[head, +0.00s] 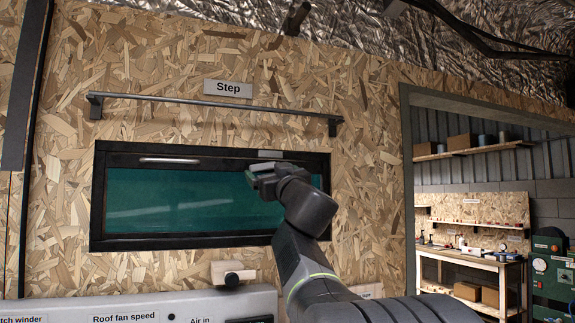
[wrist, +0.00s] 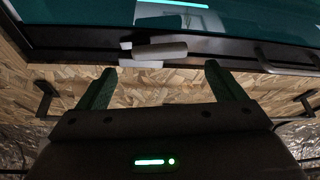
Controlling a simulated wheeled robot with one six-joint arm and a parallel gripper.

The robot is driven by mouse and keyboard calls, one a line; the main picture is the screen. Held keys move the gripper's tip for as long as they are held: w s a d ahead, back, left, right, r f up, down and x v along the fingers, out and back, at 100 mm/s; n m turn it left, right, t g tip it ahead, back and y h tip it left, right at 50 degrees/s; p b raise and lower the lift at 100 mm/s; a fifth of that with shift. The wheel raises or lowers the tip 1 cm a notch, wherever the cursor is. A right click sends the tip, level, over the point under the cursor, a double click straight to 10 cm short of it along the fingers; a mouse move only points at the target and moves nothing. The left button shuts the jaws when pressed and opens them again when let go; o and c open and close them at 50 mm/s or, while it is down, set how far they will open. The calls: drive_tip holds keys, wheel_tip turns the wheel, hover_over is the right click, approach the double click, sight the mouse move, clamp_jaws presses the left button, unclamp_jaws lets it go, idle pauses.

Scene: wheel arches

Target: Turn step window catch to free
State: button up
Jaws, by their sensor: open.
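The step window (head: 150,219) is a dark-framed teal pane in the chipboard wall, under a "Step" label (head: 228,88). It looks closed. In the wrist view, which looks upside down, a pale bar-shaped catch (wrist: 160,50) lies roughly level along the window's black frame, with a small white piece at its left end. My gripper (wrist: 160,68) is open, its two green fingers apart on either side of the catch's line. The catch sits just beyond the fingertips, not gripped. In the head view my gripper (head: 264,172) is at the window's upper right and largely hides the catch.
A silver pull handle (head: 168,160) is on the window's upper left frame. A dark rail (head: 215,108) runs across the wall above. Below are a wooden block with a black knob (head: 232,279) and a grey control panel (head: 150,305). A doorway opens right, onto a workbench (head: 465,258).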

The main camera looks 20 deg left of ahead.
sight(264, 164)
drive_tip(key=shift+p+x, duration=0.5)
drive_tip(key=shift+x, duration=1.8)
drive_tip(key=c, duration=1)
drive_tip(key=shift+r+m+t+h, duration=0.15)
drive_tip(key=shift+m+t+h, duration=0.2)
drive_tip(key=shift+m, duration=0.55)
drive_tip(key=shift+r+m+t+h, duration=0.15)
drive_tip(key=shift+m+t+h, duration=0.2)
drive_tip(key=shift+m, duration=0.55)
drive_tip(key=o, duration=1)
drive_tip(key=shift+s, duration=0.1)
